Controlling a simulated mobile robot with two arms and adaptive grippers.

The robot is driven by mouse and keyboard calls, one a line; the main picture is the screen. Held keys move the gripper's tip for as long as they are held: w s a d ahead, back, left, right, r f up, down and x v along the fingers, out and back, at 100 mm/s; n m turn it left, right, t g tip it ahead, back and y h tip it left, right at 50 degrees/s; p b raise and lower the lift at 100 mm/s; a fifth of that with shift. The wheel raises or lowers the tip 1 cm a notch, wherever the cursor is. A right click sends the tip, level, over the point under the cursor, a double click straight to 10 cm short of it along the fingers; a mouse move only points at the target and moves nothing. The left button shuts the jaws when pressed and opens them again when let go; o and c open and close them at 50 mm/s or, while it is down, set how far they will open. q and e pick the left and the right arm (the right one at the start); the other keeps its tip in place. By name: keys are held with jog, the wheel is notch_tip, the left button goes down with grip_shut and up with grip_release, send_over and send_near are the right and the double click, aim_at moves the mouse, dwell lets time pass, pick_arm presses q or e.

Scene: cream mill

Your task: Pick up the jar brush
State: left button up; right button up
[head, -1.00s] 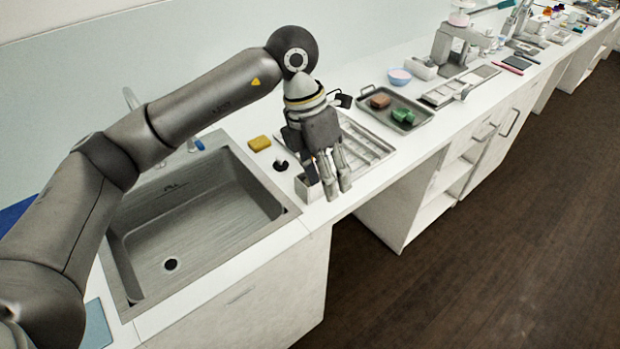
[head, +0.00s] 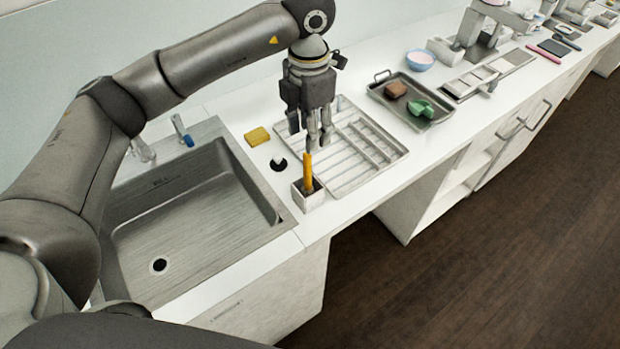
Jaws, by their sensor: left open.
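An upright orange stick (head: 308,173), which looks like the handle of the jar brush, stands in a small white square holder (head: 309,199) on the counter right of the sink. Its lower end is hidden inside the holder, so I cannot see any bristles. My left gripper (head: 311,138) points down with its fingers open, its tips close to the top of the orange handle. I cannot tell whether a finger touches it. My right gripper is not in view.
The sink (head: 182,232) lies left of the holder. A yellow sponge (head: 257,136) and a small black-and-white stopper-like piece (head: 278,163) sit between them. A slatted drying rack (head: 345,170) is directly behind and right. A grey tray (head: 438,118) stands farther right.

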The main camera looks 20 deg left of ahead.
aim_at(307, 156)
pick_arm(q)
jog(key=shift+s+f, duration=0.45)
jog(key=shift+f, duration=0.35)
jog(key=shift+f+p, duration=0.3)
jog(key=shift+w+f, duration=0.2)
jog(key=shift+f, duration=0.05)
notch_tip(307, 156, down, 4)
jog(key=p, duration=0.3)
jog(key=shift+s+a+r, duration=0.1)
jog(key=shift+r, duration=0.05)
jog(key=shift+f, duration=0.55)
jog(key=c, duration=0.4)
grip_shut()
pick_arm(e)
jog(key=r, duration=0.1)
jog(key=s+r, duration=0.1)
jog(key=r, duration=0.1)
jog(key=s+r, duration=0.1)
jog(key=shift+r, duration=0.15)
